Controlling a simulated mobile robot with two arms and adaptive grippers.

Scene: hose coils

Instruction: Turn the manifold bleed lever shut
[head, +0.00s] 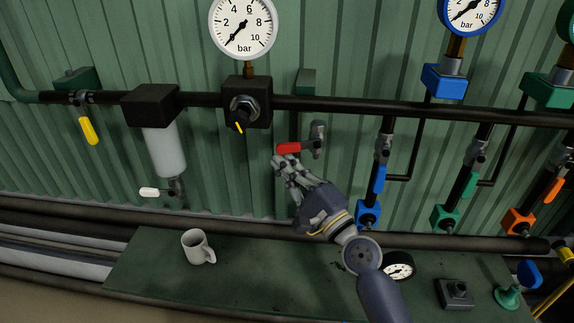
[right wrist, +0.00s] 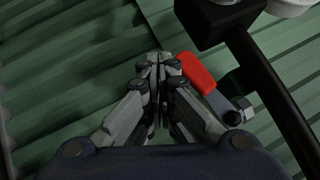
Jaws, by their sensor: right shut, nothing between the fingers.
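A red-handled lever (head: 288,148), which appears to be the bleed lever, sticks out to the left from a small grey valve (head: 317,140) below the black pipe. Its handle lies about level. My right gripper (head: 287,163) is shut and empty, with its fingertips just under the red handle. In the right wrist view the shut fingertips (right wrist: 158,62) are right beside the red handle (right wrist: 198,72), to its left. I cannot tell whether they touch it. My left gripper is not in view.
The black pipe (head: 330,105) runs across the green wall. A yellow lever (head: 88,130), a white lever (head: 150,192), a blue lever (head: 379,178) and an orange lever (head: 554,189) are also there.

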